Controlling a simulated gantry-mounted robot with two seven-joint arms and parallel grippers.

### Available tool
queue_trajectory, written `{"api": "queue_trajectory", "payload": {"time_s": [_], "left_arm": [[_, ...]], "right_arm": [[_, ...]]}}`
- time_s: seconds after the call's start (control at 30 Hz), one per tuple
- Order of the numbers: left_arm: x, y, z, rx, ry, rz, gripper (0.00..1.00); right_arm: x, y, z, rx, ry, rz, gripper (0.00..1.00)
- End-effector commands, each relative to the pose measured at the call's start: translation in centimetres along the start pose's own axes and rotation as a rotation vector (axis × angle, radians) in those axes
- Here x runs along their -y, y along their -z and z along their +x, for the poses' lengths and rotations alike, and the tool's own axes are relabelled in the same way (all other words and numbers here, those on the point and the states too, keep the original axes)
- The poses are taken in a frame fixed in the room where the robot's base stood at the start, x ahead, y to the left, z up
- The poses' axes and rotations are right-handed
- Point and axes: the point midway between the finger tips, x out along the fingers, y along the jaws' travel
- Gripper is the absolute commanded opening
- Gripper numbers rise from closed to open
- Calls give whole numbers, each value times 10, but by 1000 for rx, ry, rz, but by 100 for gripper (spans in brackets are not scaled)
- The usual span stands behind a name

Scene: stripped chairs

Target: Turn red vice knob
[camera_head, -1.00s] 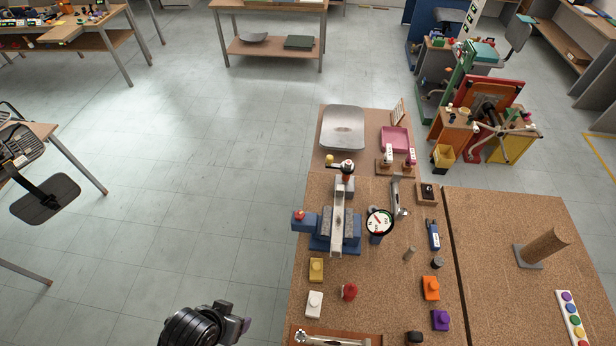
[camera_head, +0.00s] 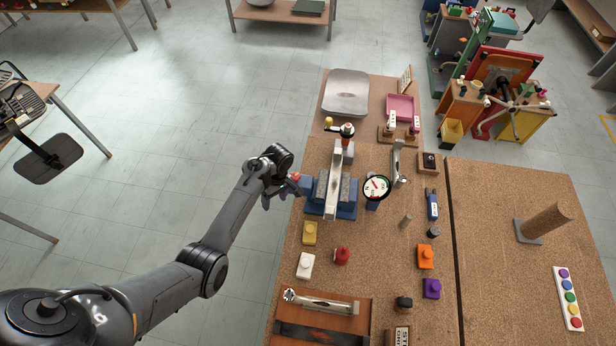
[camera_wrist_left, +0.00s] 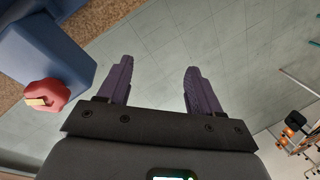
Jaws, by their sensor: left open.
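The blue vice (camera_head: 308,187) stands at the left edge of the cork-topped bench. Its small red knob (camera_head: 295,177) sticks out to the left over the bench edge. In the left wrist view the red knob (camera_wrist_left: 42,96), with a pale yellow mark on it, sits on the blue vice block (camera_wrist_left: 45,55). My left gripper (camera_head: 282,193) is beside the knob, off the bench's left edge. In the left wrist view my left gripper (camera_wrist_left: 157,75) is open and empty, and the knob lies left of both fingers, outside the gap. My right gripper is out of view.
A long metal bar (camera_head: 334,185) lies across the vice. A round dial gauge (camera_head: 376,187) stands right of it. Yellow (camera_head: 309,232), white (camera_head: 305,265) and red (camera_head: 342,256) pieces stand nearer on the bench.

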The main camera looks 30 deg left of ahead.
Motion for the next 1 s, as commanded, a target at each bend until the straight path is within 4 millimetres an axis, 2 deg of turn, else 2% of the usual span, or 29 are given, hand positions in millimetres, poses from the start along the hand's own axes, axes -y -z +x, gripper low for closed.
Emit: {"api": "queue_trajectory", "payload": {"time_s": [0.03, 0.2, 0.3, 0.37, 0.47, 0.57, 1.0], "left_arm": [[-22, 8, -24, 2, -44, -7, 64], [-64, 24, -97, -15, -168, -21, 64], [-76, 27, -121, -25, -207, -21, 64], [-80, 29, -128, -29, -221, -21, 64], [-84, 30, -128, -32, -228, -20, 64], [-86, 30, -118, -32, -228, -20, 64], [-102, 33, -51, -33, -229, -21, 64]], "right_arm": [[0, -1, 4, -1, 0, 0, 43], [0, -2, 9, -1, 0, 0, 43], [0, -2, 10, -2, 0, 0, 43], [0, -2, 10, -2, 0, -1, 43], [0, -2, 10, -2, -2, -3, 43], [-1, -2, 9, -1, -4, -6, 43], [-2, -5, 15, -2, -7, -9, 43]]}}
